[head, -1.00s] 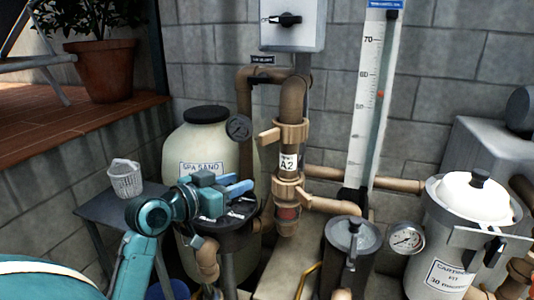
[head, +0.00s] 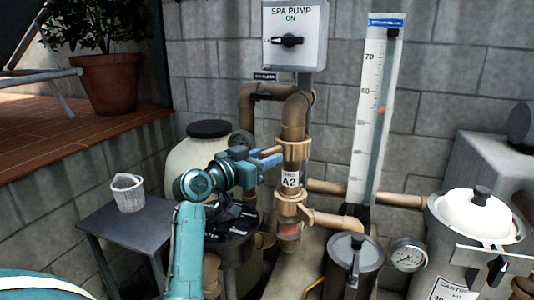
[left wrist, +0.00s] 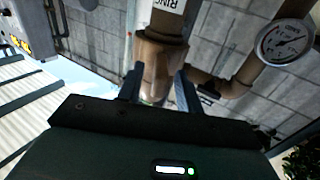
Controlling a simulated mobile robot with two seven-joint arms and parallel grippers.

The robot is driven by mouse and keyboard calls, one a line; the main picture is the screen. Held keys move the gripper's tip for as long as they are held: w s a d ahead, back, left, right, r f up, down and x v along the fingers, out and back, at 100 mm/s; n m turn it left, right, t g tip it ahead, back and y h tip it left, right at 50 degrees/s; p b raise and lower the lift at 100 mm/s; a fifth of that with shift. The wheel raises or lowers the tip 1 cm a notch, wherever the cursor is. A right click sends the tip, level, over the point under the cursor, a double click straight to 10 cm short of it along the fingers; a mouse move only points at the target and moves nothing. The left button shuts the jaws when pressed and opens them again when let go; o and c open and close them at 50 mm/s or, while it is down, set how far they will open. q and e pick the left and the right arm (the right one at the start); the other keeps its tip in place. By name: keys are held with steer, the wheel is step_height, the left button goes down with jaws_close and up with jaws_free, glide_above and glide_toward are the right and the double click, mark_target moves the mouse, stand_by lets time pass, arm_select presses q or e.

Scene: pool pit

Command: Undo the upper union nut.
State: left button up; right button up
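The upper union nut (head: 294,150) is a tan ring on the vertical brown pipe, just above a white A2 label (head: 290,180). A tan lug sticks out to its left. My left gripper (head: 270,159) reaches in from the left, its blue fingers close to the lug and nut. In the left wrist view, the two fingers (left wrist: 158,90) stand apart with a brown fitting (left wrist: 160,62) showing between and beyond them. Contact cannot be told. The lower union nut (head: 290,207) sits below the label. My right gripper is out of view.
A grey spa pump switch box (head: 294,35) hangs above the pipe. A tall flow gauge (head: 375,110) and a lidded grey pot (head: 353,262) stand to the right. A pale tank (head: 195,160) is behind my left arm. A small table (head: 120,225) holds a white basket (head: 128,193).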

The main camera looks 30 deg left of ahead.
arm_select(q)
steer(key=shift+w+d, duration=0.1)
steer(key=shift+w, duration=0.25)
steer(key=shift+c, duration=0.2)
jaws_close()
